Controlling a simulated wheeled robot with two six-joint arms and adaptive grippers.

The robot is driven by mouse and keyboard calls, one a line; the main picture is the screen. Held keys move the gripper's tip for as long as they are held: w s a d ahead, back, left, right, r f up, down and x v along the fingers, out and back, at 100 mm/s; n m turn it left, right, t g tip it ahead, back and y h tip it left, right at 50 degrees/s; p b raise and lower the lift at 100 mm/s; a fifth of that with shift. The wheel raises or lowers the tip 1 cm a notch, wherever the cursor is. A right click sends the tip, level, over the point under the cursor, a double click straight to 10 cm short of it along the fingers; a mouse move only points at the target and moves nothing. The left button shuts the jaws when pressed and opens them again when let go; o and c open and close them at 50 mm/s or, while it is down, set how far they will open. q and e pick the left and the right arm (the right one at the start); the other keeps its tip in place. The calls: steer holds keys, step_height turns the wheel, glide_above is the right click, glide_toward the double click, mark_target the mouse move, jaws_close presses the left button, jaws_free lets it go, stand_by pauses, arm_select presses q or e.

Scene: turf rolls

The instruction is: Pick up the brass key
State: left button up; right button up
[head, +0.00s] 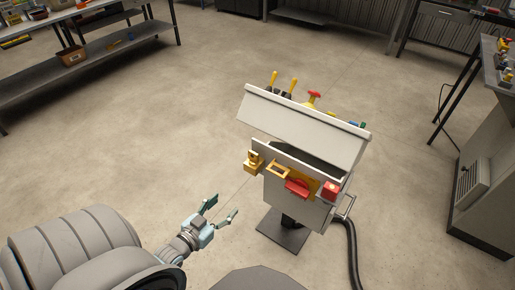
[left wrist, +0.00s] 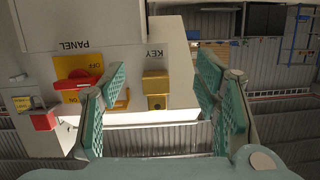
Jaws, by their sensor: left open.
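A small brass-yellow block, which looks like the brass key (head: 253,162), sticks out at the left end of the white panel box (head: 305,124). In the left wrist view, which is upside down, the brass key (left wrist: 156,84) shows beside the word KEY. I cannot make out its exact shape. My left gripper (head: 222,208) is open and empty, below and left of the key in the head view. In the left wrist view the key lies between its teal fingers, farther off and not touched. My right gripper is not in view.
A red switch on a yellow plate (head: 298,187) and a red block (head: 330,190) sit right of the key. Yellow levers (head: 274,79) stand at the box's top. The box stands on a post with a dark base plate (head: 283,235). Floor around it is clear.

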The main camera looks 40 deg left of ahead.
mark_target(252, 154)
arm_select(q)
step_height(252, 154, up, 10)
steer(key=w+t, duration=0.3)
steer(key=shift+h, duration=0.3)
steer(key=w+b, duration=0.1)
steer(key=w, duration=0.3)
steer(key=w+b, duration=0.2)
steer(key=w, duration=0.3)
steer(key=w+b, duration=0.1)
steer(key=w, duration=0.3)
steer(key=shift+w+r, duration=0.25)
steer(key=shift+w, duration=0.05)
steer(key=shift+r, duration=0.1)
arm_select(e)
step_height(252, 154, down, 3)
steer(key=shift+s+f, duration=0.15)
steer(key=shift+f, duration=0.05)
arm_select(q)
steer(key=c, duration=1.3)
